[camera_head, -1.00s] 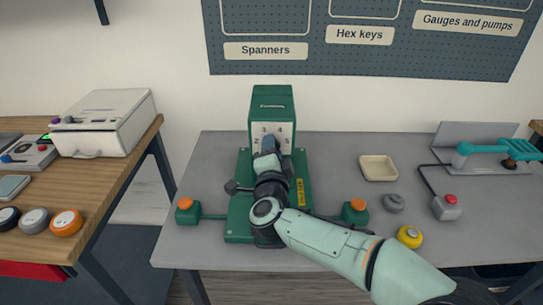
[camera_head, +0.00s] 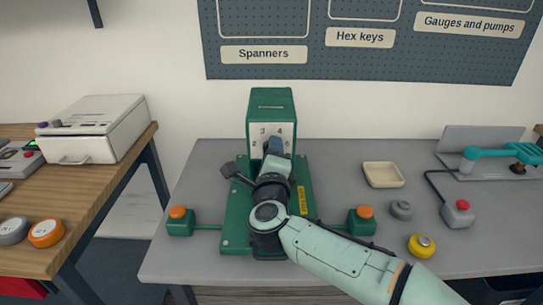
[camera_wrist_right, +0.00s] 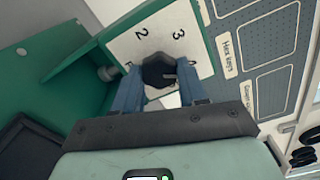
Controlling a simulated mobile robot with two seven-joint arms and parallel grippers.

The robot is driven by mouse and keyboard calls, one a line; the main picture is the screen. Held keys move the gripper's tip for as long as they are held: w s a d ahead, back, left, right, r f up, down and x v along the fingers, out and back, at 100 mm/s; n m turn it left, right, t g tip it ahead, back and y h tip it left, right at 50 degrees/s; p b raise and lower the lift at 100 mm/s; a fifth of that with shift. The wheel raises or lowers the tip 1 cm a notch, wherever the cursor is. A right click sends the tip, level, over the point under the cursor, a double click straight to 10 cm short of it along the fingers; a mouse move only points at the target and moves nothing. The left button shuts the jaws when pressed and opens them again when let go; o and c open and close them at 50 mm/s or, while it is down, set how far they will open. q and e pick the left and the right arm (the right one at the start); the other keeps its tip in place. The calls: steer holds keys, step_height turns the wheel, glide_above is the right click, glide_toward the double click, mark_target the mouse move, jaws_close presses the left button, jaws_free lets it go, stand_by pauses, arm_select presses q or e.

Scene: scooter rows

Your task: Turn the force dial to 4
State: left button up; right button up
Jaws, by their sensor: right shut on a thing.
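The force dial is a dark knob (camera_wrist_right: 158,70) on a white numbered plate (camera_wrist_right: 118,45) on the front of a green machine (camera_head: 271,98). My right gripper (camera_wrist_right: 160,88) is shut on the dial, one finger on each side of it. A pale mark on the knob points roughly towards the 4 in the right wrist view; I cannot tell whether it lines up exactly. In the head view the right gripper (camera_head: 275,150) covers the knob and part of the plate (camera_head: 257,132). My left gripper is not in view.
Orange-topped green button boxes (camera_head: 179,221) (camera_head: 361,220) flank the machine's base. A cream tray (camera_head: 383,175), a grey knob (camera_head: 401,210) and a yellow button (camera_head: 421,245) lie to the right on the grey table (camera_head: 205,165). A wooden bench (camera_head: 85,205) stands left.

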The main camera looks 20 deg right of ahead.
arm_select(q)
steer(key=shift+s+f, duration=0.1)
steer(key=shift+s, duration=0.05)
arm_select(e)
steer(key=o, duration=1.1)
steer(key=shift+c, duration=0.2)
steer(key=shift+s, duration=0.1)
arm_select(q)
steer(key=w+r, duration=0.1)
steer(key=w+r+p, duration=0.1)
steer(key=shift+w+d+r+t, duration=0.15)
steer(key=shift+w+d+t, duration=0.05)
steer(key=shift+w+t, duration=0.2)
arm_select(e)
steer(key=v, duration=1.3)
steer(key=shift+s, duration=0.1)
